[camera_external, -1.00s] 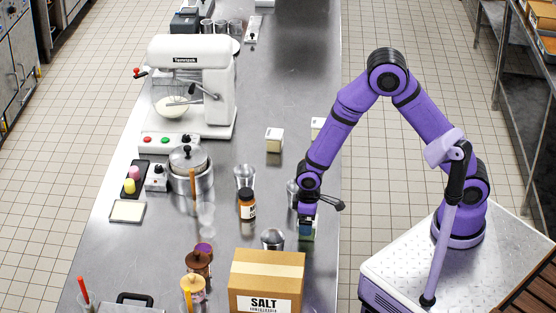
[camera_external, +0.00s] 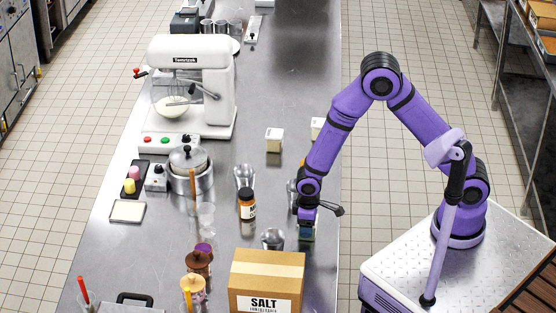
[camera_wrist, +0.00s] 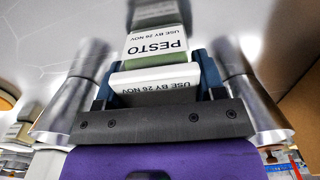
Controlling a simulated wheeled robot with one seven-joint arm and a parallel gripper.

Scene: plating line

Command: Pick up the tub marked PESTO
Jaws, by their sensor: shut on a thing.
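The tub marked PESTO (camera_wrist: 157,61) has a green body and white label areas. In the wrist view, PESTO and a use-by date read upside down. My gripper (camera_wrist: 157,80) is shut, with its blue fingers either side of the tub and a white part bearing a second date line. The dark gripper bar covers part of that near label. In the external view, the tub (camera_external: 306,235) shows as a small green patch under my gripper (camera_external: 307,224), near the counter's right edge. Whether it touches the counter cannot be told.
Metal cups (camera_external: 272,239) stand close to the gripper, one on each side in the wrist view. A SALT carton (camera_external: 267,270) stands in front, and a brown jar (camera_external: 247,205) to the left. Two pale tubs (camera_external: 274,137) stand farther back.

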